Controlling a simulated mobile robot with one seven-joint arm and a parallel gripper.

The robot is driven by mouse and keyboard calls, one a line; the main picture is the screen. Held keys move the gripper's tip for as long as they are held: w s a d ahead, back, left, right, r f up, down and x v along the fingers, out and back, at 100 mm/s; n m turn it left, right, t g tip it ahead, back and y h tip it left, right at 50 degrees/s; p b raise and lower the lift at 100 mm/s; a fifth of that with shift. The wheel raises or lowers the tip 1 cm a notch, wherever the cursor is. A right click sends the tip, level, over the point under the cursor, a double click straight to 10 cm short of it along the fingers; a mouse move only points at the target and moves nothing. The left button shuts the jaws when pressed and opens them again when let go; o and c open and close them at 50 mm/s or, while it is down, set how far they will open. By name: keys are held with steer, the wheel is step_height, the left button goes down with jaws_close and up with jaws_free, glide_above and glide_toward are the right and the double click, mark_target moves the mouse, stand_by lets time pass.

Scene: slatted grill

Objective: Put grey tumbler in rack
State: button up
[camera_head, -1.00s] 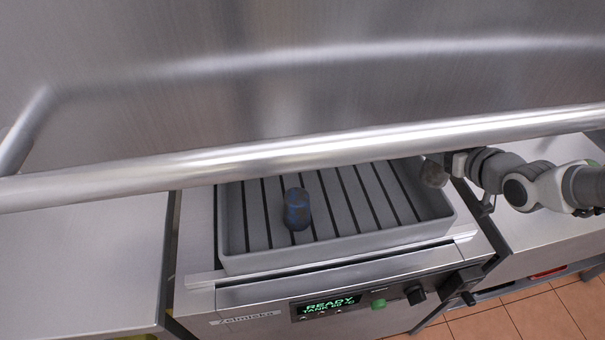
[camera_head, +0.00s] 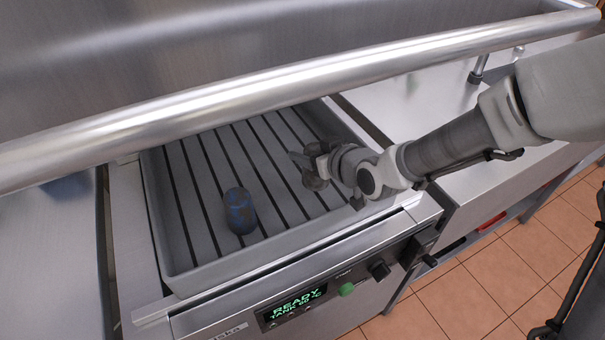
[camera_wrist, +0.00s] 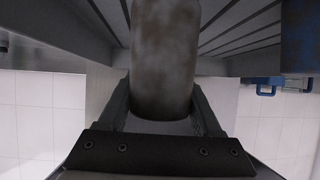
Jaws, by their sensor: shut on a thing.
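The grey tumbler (camera_wrist: 165,50), mottled grey-brown, fills the upper middle of the wrist view. My gripper (camera_wrist: 162,105) is shut on it, with a finger on each side. In the head view, my gripper (camera_head: 318,160) reaches in from the right over the right part of the slatted grey rack (camera_head: 178,278). The tumbler (camera_head: 313,179) shows small and dark below it there. I cannot tell whether its base touches the slats. The far end of the tumbler is cut off in the wrist view.
A dark blue tumbler (camera_head: 240,211) stands on the rack's slats, left of my gripper and apart from it. A thick steel bar (camera_head: 250,87) crosses above the rack's back. Slats between the two tumblers are bare. A control panel (camera_head: 300,306) lies in front.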

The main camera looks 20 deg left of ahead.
steer(key=shift+s+a+f+b, duration=0.15)
steer(key=shift+a+f, duration=0.05)
steer(key=shift+f, duration=0.6)
steer(key=shift+s+a+f+b, duration=0.15)
steer(key=shift+s+f+b, duration=0.05)
steer(key=shift+f, duration=0.65)
steer(key=shift+s+a+f+b, duration=0.15)
steer(key=shift+a+f, duration=0.05)
steer(key=shift+f, duration=0.6)
steer(key=shift+f, duration=0.2)
steer(key=o, duration=1.4)
steer(key=shift+r, duration=0.1)
